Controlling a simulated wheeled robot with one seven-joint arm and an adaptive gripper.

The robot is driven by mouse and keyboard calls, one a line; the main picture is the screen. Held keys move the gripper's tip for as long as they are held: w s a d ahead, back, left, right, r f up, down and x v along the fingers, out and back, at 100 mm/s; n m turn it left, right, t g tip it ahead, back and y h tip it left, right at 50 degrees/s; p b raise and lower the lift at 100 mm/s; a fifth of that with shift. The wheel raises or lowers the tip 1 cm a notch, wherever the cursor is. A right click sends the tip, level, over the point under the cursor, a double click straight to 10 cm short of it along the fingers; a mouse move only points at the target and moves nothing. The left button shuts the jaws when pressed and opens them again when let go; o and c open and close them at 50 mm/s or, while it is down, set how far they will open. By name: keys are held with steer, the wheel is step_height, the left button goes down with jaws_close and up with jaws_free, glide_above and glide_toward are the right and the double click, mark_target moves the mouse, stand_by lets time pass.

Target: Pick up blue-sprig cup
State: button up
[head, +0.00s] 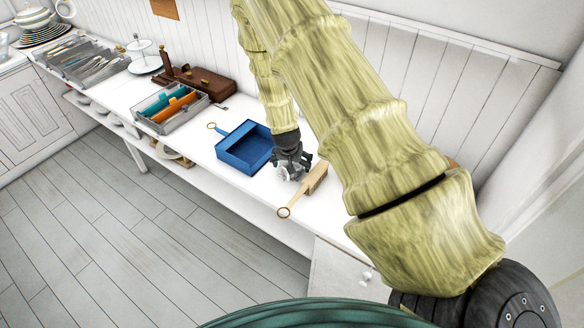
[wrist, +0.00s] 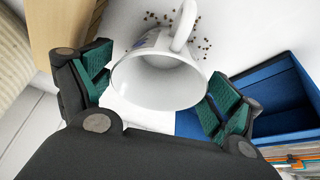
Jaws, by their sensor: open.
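The cup (wrist: 158,80) is white, with its handle toward the top of the wrist view and a small bluish mark on its side. Its round opening faces the camera, and the inside looks empty. My gripper (wrist: 160,88) is open, with one green-padded finger on each side of the cup. I cannot tell whether either pad touches it. In the head view my gripper (head: 291,161) is low over the white counter, between the blue tray and a wooden block. A small white part of the cup shows beneath it; the rest is hidden.
A blue tray (head: 233,157) stands close on the left, and a wooden block (head: 317,177) close on the right. A grey divided box (head: 160,126) is farther left. Dark specks (wrist: 205,44) lie beside the cup.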

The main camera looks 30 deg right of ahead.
steer(key=c, duration=0.9)
steer(key=shift+r, duration=0.15)
